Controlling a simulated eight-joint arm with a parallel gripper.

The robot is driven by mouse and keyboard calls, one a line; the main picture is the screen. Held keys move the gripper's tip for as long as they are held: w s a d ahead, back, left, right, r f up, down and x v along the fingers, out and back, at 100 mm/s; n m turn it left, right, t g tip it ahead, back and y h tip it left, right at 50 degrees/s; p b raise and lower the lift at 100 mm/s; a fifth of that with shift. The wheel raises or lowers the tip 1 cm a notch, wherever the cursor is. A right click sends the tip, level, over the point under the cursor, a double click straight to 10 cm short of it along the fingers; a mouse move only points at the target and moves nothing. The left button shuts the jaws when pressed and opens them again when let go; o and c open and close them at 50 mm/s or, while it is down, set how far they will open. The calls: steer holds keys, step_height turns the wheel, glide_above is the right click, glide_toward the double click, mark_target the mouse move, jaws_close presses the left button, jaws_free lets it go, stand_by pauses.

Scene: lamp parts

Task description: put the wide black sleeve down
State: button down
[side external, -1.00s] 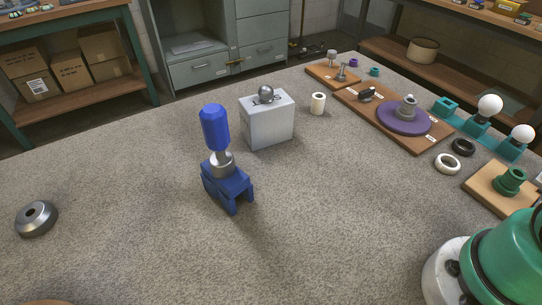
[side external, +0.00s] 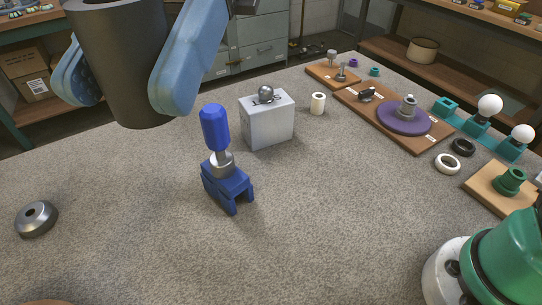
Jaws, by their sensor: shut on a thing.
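The wide black sleeve (side external: 118,50) is a big dark cylinder with a rounded lower end, held upright in the air at the top left. My gripper (side external: 128,88) is shut on it, with one blue finger on its left side and one on its right. The top of the sleeve and most of the gripper are cut off by the picture's upper edge. The sleeve hangs clear of the grey carpeted table (side external: 130,220), above and left of the blue upright tool stand.
A blue clamp-like stand (side external: 228,185) with a blue handle (side external: 214,128) stands mid-table. A grey box (side external: 267,122) is behind it. A silver dome ring (side external: 36,219) lies far left. Lamp parts and boards (side external: 402,125) line the right. The front middle is clear.

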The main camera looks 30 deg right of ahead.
mark_target(147, 72)
steer(key=s+n+h, duration=0.1)
steer(key=s+n+g+h, duration=0.2)
steer(key=shift+a+f, duration=0.25)
steer(key=shift+a, duration=0.05)
steer(key=shift+f, duration=15.3)
steer(key=shift+f, duration=0.6)
steer(key=shift+c, duration=1.6)
jaws_free()
steer(key=shift+r, duration=0.15)
